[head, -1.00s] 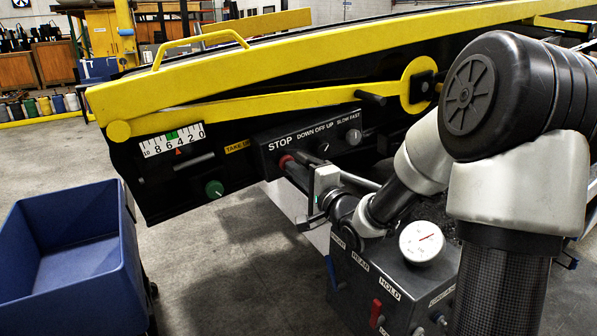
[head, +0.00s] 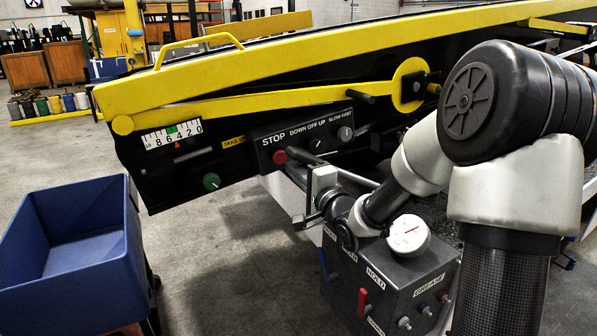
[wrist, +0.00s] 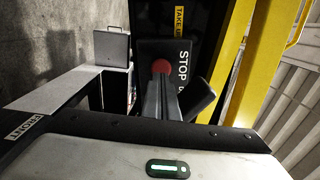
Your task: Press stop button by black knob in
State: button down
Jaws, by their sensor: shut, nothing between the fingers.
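The round red STOP button (head: 279,157) sits at the left end of the black control panel (head: 303,148), under the STOP label. Right of it are a black knob (head: 318,145) under DOWN OFF UP and a greyer knob (head: 345,133) under SLOW FAST. My gripper (head: 293,172) is shut and empty, just in front of the panel and pointing at the button. In the wrist view the red button (wrist: 161,66) shows just beyond my fingertips (wrist: 160,78), which cover its lower edge. I cannot tell whether they touch it.
A green knob (head: 211,181) is left of the panel. A blue bin (head: 75,245) stands at the left, with open floor between.

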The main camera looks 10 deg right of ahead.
jog(key=p+v, duration=0.1)
jog(key=v, duration=0.9)
